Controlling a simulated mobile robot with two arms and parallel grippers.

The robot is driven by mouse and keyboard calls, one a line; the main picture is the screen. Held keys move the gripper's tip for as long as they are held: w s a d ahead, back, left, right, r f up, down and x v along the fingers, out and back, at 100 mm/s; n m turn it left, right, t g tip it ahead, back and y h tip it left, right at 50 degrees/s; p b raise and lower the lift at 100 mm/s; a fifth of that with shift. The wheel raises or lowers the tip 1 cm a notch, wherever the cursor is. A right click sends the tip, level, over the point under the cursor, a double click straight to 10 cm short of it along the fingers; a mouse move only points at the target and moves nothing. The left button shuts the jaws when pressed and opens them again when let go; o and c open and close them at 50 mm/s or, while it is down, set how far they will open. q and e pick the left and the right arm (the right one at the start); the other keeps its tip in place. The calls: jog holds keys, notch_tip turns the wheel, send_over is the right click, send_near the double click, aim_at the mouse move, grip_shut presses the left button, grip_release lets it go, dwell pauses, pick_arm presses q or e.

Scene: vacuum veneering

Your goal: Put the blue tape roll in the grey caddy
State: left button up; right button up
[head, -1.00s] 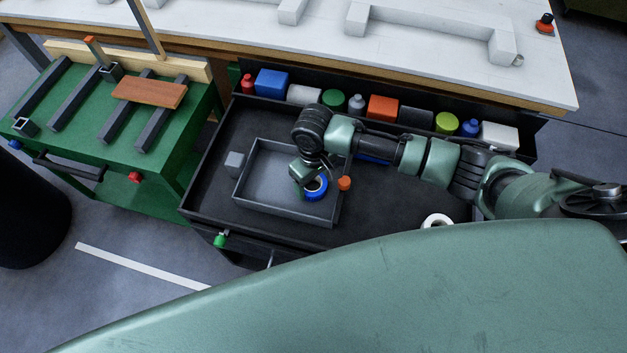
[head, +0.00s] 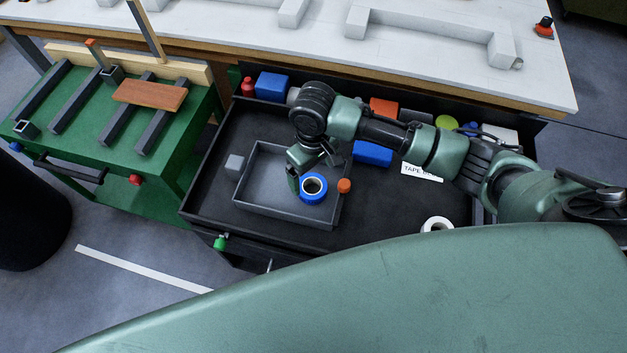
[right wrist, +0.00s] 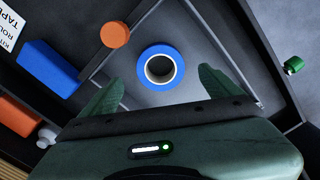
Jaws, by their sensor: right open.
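The blue tape roll (head: 320,197) lies flat inside the grey caddy (head: 280,212), close to its right wall. It is a blue ring with a pale core and a dark hole. My right gripper (head: 311,172) is open and empty just above and behind the roll. In the right wrist view, the roll (right wrist: 161,85) sits ahead of the two spread fingertips (right wrist: 160,78), and neither finger visibly touches it. The caddy (right wrist: 228,58) shows around it there. My left gripper is not in view.
An orange cylinder (head: 344,186) stands by the caddy's right wall. A blue box (head: 373,153), a white label (head: 422,172) and a white roll (head: 437,223) lie to the right in the dark drawer (head: 385,205). A grey cube (head: 235,162) is left of the caddy.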

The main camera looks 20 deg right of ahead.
aim_at(313, 187)
notch_tip(313, 187, up, 6)
jog(key=shift+f, duration=0.15)
dwell(0.6)
